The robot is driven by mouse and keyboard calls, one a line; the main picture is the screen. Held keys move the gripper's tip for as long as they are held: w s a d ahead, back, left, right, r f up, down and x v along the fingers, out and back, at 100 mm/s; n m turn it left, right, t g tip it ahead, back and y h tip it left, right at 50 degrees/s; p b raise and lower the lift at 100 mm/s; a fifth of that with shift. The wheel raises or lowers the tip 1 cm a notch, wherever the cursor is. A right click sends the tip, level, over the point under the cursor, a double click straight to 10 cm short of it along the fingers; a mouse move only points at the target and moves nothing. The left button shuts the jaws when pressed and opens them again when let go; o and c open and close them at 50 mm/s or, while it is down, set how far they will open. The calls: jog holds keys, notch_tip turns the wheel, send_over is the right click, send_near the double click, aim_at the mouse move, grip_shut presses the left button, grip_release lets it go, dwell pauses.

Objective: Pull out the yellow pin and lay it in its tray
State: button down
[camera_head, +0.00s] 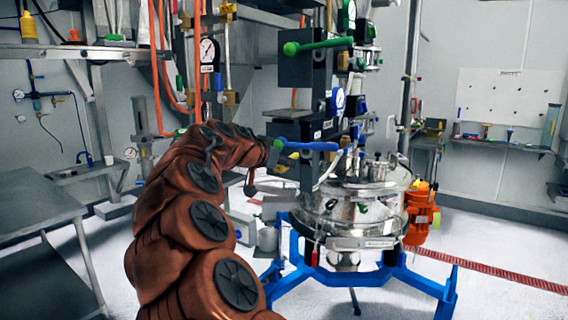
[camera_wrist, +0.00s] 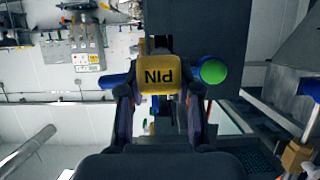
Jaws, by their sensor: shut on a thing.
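The yellow pin (camera_wrist: 158,73) shows its yellow block-shaped head, marked PIN upside down, in the middle of the wrist view. My gripper (camera_wrist: 160,90) is shut on it, one finger on each side. The head is close against a dark upright housing (camera_wrist: 190,22); its shaft is hidden, and I cannot tell whether it is in the housing. In the head view my arm hides most of the gripper, beside the dark valve column (camera_head: 297,165). I cannot make out for certain which thing is the pin's tray.
A green-tipped lever (camera_head: 318,45) and a blue lever (camera_head: 308,146) stick out from the column. The steel sifter (camera_head: 350,208) on its blue frame (camera_head: 390,275) stands right of my arm. A wall shelf (camera_head: 500,145) is at right, a grey table (camera_head: 40,210) at left.

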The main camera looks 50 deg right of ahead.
jog(key=shift+a, duration=0.1)
dwell(0.3)
jog(key=a+b, duration=0.3)
jog(key=a, duration=0.3)
jog(key=shift+s, duration=0.1)
dwell(0.7)
jog(key=shift+r, duration=0.1)
